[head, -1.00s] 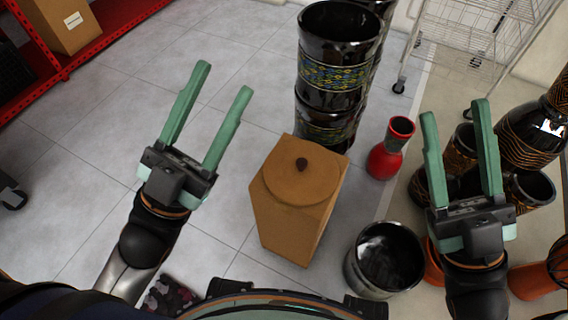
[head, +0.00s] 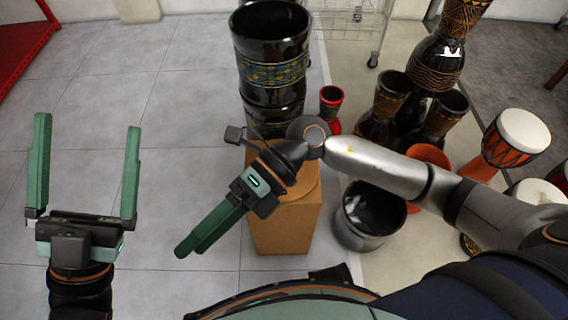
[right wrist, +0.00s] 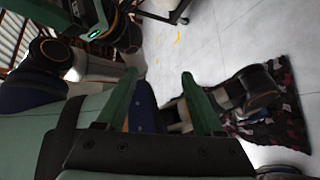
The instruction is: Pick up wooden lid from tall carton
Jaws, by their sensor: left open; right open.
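The tall tan carton (head: 285,228) stands on the floor in the middle of the head view. My left gripper (head: 86,122) is open and empty over bare floor, well left of the carton. Neither gripper visibly holds the lid.
Stacked glossy black drums (head: 272,55) stand right behind the carton. A red vase (head: 331,100) and a black pot (head: 370,215) are to its right, with several goblet drums beyond. A patterned cloth (right wrist: 275,110) shows in the right wrist view. Floor at left is clear.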

